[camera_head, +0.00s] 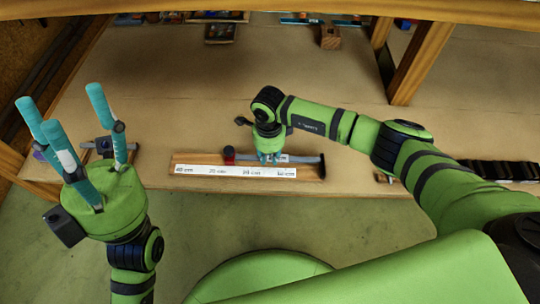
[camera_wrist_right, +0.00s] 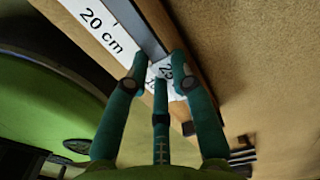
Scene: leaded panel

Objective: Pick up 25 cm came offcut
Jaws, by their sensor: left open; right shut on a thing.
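The came offcut (camera_head: 305,160) is a thin grey bar lying lengthwise along a wooden measuring board (camera_head: 322,172) at the table's front edge. In the right wrist view the grey bar (camera_wrist_right: 138,28) carries a white tag reading "25", partly covered by my fingers. My right gripper (camera_head: 269,157) points down and is shut on the offcut near its tag; its fingers also show in the right wrist view (camera_wrist_right: 162,90). I cannot tell whether the bar is clear of the board. My left gripper (camera_head: 58,108) is open and empty, fingers pointing up, at the left.
A white length scale (camera_head: 230,171) runs along the board's front. A small red-topped item (camera_head: 229,154) stands at the bar's left end. Dark slotted pieces (camera_head: 495,171) lie at the right edge. A wooden block (camera_head: 330,37) stands at the back. The middle table is clear.

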